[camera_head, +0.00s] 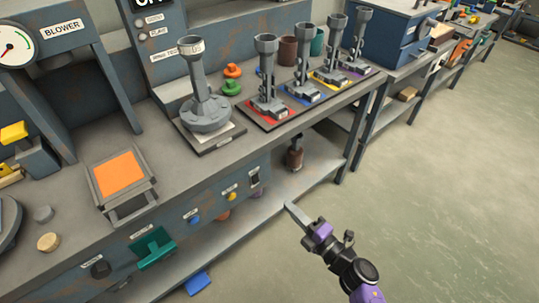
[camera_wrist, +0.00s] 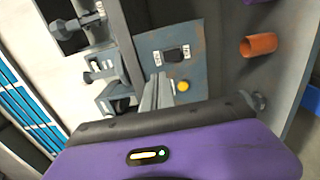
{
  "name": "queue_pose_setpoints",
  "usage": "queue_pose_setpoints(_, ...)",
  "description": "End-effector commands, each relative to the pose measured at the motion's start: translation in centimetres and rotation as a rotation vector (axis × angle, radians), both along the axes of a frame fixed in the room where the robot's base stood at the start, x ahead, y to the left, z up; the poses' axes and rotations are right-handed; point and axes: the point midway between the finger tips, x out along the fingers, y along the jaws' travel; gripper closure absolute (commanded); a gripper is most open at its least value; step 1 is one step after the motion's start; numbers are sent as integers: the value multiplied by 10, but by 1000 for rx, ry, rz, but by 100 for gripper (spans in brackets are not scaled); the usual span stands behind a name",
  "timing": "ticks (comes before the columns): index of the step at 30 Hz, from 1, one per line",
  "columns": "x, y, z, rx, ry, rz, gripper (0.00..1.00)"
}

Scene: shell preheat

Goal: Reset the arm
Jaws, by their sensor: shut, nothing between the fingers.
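My gripper (camera_head: 291,211) is in front of the workbench, over the open floor near the lower shelf's edge, in the head view. In the wrist view my gripper (camera_wrist: 158,82) shows as two narrow grey fingers side by side, shut with nothing between them. They point toward the bench's front panel, where a black switch (camera_wrist: 177,54) and a yellow button (camera_wrist: 183,86) sit. The fingers appear apart from the panel, though the exact gap is hard to tell. The purple wrist housing fills the bottom of the wrist view.
On the workbench (camera_head: 85,205) stand a grey funnel-topped stand (camera_head: 205,110), several similar stands on coloured pads, and an orange-topped tray (camera_head: 119,173). A teal handle (camera_head: 152,246) juts from the front panel. An orange cylinder (camera_wrist: 259,45) shows in the wrist view. Floor (camera_head: 440,170) at right is clear.

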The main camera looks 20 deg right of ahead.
Motion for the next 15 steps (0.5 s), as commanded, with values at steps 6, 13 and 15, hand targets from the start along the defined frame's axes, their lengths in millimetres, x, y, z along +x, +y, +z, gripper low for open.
queue_pose_setpoints(6,1,-2,-1,20,10,-8,100)
queue_pose_setpoints(13,3,-30,50,254,-38,-119,100)
queue_pose_setpoints(15,-13,-35,66,369,-42,-153,100)
